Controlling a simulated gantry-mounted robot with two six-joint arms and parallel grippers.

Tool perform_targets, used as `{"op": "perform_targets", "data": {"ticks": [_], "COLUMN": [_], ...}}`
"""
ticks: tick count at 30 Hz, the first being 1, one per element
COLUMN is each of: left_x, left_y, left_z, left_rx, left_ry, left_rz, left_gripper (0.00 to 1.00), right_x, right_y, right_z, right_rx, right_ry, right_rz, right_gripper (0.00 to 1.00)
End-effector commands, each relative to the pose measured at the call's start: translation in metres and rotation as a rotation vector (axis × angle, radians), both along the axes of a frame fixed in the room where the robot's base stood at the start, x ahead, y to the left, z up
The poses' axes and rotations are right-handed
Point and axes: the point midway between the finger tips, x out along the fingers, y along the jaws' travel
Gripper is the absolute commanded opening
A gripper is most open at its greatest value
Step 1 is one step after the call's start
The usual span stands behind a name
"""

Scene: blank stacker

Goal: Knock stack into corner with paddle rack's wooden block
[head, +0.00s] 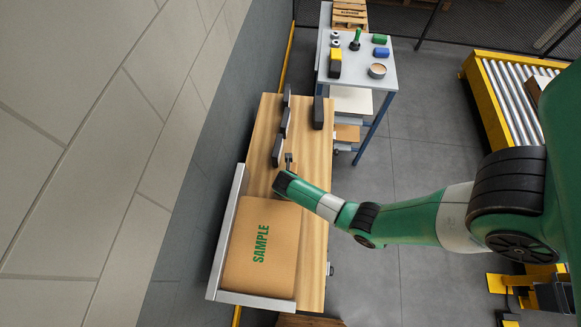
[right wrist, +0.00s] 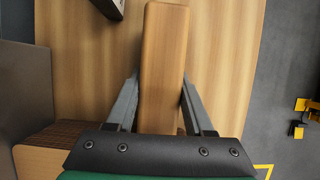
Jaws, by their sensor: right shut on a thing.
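My right gripper (head: 289,160) is over the wooden table beside the far edge of the stack. In the right wrist view its two grey fingers (right wrist: 160,103) are shut on the sides of a long wooden block (right wrist: 163,60). The block is hard to make out in the head view. The brown stack (head: 250,262), marked SAMPLE in green, lies inside the corner of a grey metal rail (head: 228,225). Its layered edge (right wrist: 65,135) shows at lower left in the right wrist view. Whether it touches both rails I cannot tell. My left gripper is out of view.
Several dark upright pieces, one of them here (head: 318,112), stand on the far part of the wooden table (head: 266,125). A grey table (head: 350,80) behind holds tools and small boxes. A wall runs along the left. A roller conveyor (head: 515,90) stands at the right.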

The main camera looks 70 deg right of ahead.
Motion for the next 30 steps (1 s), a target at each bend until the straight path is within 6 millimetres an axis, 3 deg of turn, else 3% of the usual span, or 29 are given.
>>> {"op": "perform_targets", "data": {"ticks": [8, 24, 30], "left_x": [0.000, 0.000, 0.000], "left_y": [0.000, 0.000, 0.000], "left_z": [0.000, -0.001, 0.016], "left_rx": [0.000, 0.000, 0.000], "left_ry": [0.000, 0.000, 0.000], "left_rz": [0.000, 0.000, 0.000], "left_gripper": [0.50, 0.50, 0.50], "right_x": [-0.002, 0.003, 0.003], "right_y": [0.002, -0.018, -0.018], "right_z": [-0.002, -0.001, 0.015], "right_rx": [0.010, 0.005, 0.005], "right_ry": [0.007, 0.004, 0.003], "right_rz": [0.001, 0.002, 0.001], "right_gripper": [0.00, 0.00, 0.00]}}
